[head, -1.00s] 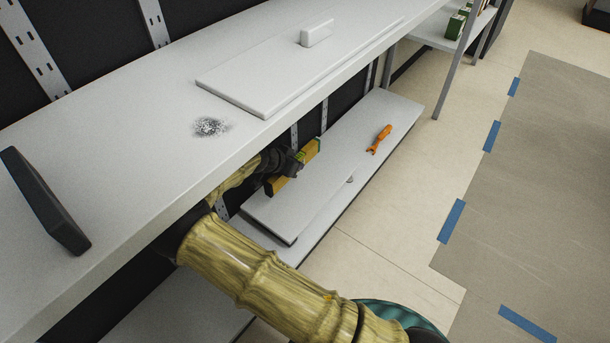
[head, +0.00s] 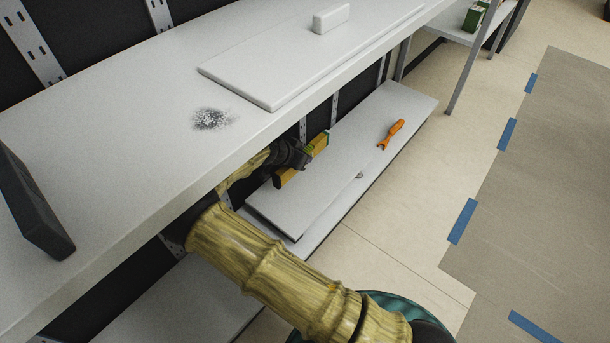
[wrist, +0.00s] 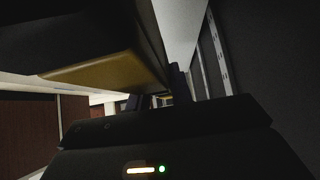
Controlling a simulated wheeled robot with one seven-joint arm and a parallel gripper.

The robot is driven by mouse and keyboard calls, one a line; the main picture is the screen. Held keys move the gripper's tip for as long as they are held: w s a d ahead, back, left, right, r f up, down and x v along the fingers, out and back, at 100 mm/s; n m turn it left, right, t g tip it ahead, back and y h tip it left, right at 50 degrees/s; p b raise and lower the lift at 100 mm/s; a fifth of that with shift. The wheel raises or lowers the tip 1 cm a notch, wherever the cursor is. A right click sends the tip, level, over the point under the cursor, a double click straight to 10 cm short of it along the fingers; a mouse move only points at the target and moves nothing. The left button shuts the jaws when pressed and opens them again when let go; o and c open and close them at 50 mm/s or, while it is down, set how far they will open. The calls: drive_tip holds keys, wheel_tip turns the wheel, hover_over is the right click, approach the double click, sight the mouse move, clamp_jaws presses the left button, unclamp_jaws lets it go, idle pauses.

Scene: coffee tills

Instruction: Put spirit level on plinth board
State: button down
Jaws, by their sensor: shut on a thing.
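The spirit level (head: 287,178) is a yellow bar under the upper shelf, seen in the head view. My gripper (head: 305,157) is shut on it, and the jaws partly cover its middle. In the wrist view a yellow-brown bar face (wrist: 105,72), likely the level, fills the upper left. A pale flat board (head: 290,218), which looks like the plinth board, lies on the low shelf. The level shows at this board's back-left edge; whether it touches the board I cannot tell.
An orange tool (head: 391,134) lies on the low board's far part. The upper shelf (head: 130,120) overhangs my arm and carries another pale board (head: 275,75) with a white block (head: 331,18), and a dark slab (head: 30,205). The low board's middle is clear.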

wheel_tip(320, 180, down, 3)
drive_tip(key=shift+f+b, duration=0.15)
drive_tip(key=shift+b, duration=0.5)
wheel_tip(320, 180, down, 4)
drive_tip(key=b, duration=0.2)
drive_tip(key=shift+b, duration=0.4)
drive_tip(key=shift+r, duration=0.2)
drive_tip(key=shift+f, duration=0.1)
drive_tip(key=c, duration=1.3)
unclamp_jaws()
drive_tip(key=shift+o, duration=0.2)
